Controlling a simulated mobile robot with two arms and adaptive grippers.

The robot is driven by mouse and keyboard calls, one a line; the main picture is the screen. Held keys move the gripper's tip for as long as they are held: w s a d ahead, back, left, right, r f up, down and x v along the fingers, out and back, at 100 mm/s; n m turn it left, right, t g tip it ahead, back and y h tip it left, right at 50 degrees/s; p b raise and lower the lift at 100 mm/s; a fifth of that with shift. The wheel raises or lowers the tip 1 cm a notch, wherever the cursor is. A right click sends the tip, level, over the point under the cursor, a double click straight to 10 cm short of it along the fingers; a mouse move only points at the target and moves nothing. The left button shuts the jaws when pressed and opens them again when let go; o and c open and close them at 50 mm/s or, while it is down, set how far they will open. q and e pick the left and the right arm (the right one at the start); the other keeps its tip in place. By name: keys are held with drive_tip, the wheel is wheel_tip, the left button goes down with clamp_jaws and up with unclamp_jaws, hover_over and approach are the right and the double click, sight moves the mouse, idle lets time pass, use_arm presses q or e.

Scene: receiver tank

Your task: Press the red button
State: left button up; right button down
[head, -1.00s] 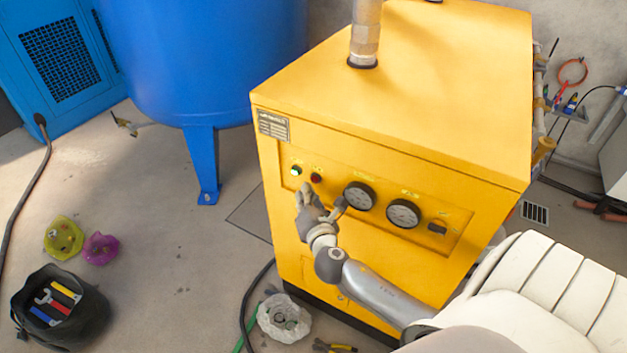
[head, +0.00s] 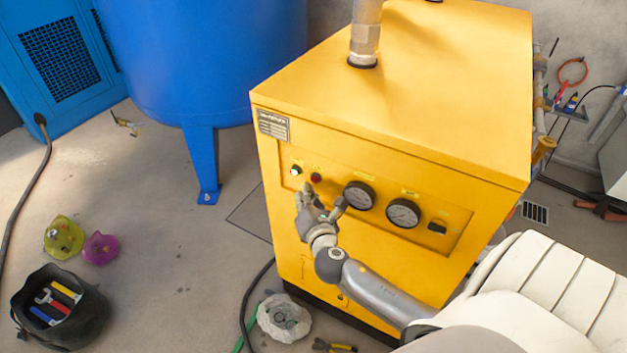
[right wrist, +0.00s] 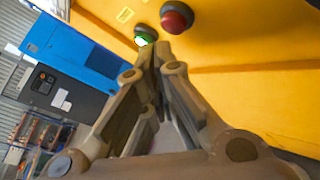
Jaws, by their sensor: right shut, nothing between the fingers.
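The red button (head: 316,177) is a small round knob on the front panel of the yellow machine (head: 400,90). It shows large at the top of the right wrist view (right wrist: 177,17). A lit green button (head: 296,171) sits just left of it, and in the right wrist view (right wrist: 145,35) it is right by the fingertips. My right gripper (head: 305,187) is shut and empty, just below the two buttons. In the right wrist view the closed fingertips (right wrist: 152,48) lie below and left of the red button; I cannot tell any contact. My left gripper is not in view.
Two round gauges (head: 359,196) (head: 404,213) and a dark switch (head: 437,228) are on the same panel, to the right. A blue tank (head: 205,60) stands at left. A black tool bag (head: 90,315) and a grey rock-like object (head: 284,318) are on the floor.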

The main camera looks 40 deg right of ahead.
drive_tip(key=shift+d, duration=0.15)
drive_tip(key=shift+w+d, duration=0.15)
drive_tip(key=shift+d, duration=0.1)
drive_tip(key=shift+w+d, duration=0.2)
drive_tip(key=shift+d, duration=0.25)
idle(1.1)
drive_tip(key=shift+a+p, duration=0.1)
drive_tip(key=shift+p, duration=0.2)
drive_tip(key=shift+s+a, duration=0.35)
drive_tip(key=shift+a, duration=0.4)
drive_tip(key=a, duration=0.1)
drive_tip(key=s+a, duration=0.1)
drive_tip(key=a, duration=0.1)
drive_tip(key=s+a, duration=0.1)
drive_tip(key=shift+a, duration=0.3)
idle(0.5)
